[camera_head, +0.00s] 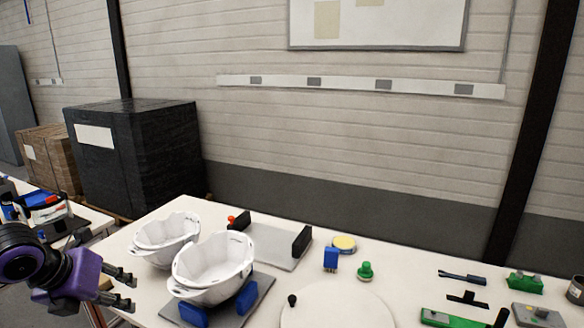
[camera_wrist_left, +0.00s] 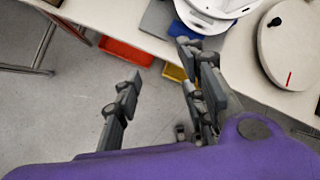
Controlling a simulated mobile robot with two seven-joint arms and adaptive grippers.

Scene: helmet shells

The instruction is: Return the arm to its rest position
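My left gripper (camera_head: 132,290) is at the left of the head view, beside the table's left edge and left of the white helmet shells. Its two fingers are apart and nothing is between them. In the left wrist view the open fingers (camera_wrist_left: 160,95) are over the grey floor. One white helmet shell (camera_head: 215,268) sits on a grey fixture with blue blocks (camera_head: 194,315). Another shell (camera_head: 165,238) stands behind it to the left on the table. My right gripper is not in view.
The white table (camera_head: 125,243) holds a grey plate with black blocks (camera_head: 272,243), a round white disc (camera_head: 335,305), a blue block (camera_head: 331,259), a green knob (camera_head: 366,271) and tools at right. Red (camera_wrist_left: 125,52) and yellow bins (camera_wrist_left: 174,73) lie below the table edge.

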